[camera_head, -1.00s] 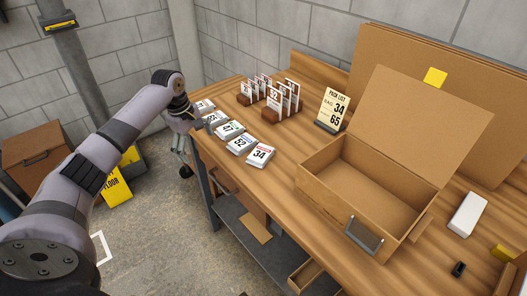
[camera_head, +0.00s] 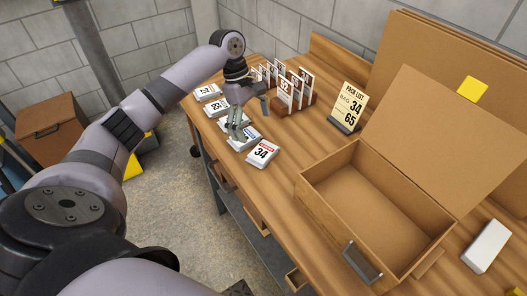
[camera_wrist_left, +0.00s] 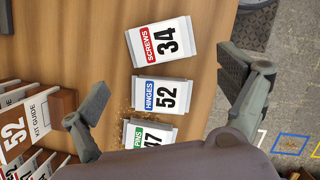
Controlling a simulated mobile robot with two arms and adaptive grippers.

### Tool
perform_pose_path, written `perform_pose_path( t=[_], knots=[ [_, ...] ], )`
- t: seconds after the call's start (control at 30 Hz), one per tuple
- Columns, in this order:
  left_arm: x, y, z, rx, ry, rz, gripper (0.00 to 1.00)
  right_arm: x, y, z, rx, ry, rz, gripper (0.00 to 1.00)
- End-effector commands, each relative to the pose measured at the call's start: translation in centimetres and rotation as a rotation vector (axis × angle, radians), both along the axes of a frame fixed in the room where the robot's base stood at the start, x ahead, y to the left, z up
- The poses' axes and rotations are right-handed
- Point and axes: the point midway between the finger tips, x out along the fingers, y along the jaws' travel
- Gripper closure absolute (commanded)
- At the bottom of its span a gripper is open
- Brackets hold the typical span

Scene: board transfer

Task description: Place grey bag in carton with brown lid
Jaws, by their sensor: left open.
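Several flat pale bags with printed labels lie in a row along the table's left edge. The nearest bag, 34 (camera_head: 262,153), has a red SCREWS label in the left wrist view (camera_wrist_left: 162,42). Beside it is bag 52 (camera_wrist_left: 162,95) with a blue HINGES label, then bag 47 (camera_wrist_left: 148,134) with a green label, partly hidden. The brown carton (camera_head: 322,222) stands open and empty, its brown lid (camera_head: 445,140) raised. My left gripper (camera_head: 238,132) is open and empty over the row, around bag 52 in the head view; contact cannot be told. My right gripper is out of view.
A pack list sign (camera_head: 347,107) reads BAG 34 and 65. Racks of numbered cards (camera_head: 290,90) stand behind the bags. A white block (camera_head: 487,246) lies right of the carton. Bare table lies between bag 34 and the carton.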

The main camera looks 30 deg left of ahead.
Motion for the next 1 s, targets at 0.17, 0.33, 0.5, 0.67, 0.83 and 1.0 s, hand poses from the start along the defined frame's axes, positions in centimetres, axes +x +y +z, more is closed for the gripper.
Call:
perform_pose_path(
  t=[0.17, 0.33, 0.5, 0.67, 0.83, 1.0],
  knots=[
    [-0.1, -0.8, -2.4, -0.001, 0.001, 0.001, 0.07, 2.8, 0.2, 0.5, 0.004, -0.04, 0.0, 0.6],
    [-0.1, -1.1, -3.3, 0.0, 0.0, 0.0, 0.07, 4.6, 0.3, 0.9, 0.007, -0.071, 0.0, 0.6],
    [-0.4, -2.4, -5.3, -0.001, 0.003, -0.002, 0.07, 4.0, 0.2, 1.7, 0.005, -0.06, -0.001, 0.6],
    [-0.4, -3.1, -7.3, 0.0, 0.0, 0.0, 0.07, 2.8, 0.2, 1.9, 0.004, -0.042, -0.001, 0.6],
    [-0.4, -3.2, -7.9, 0.001, -0.001, 0.0, 0.07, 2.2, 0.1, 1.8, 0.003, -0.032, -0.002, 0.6],
    [-0.4, -3.2, -7.8, 0.001, -0.001, 0.0, 0.09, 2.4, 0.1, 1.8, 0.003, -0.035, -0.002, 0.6]
  ],
)
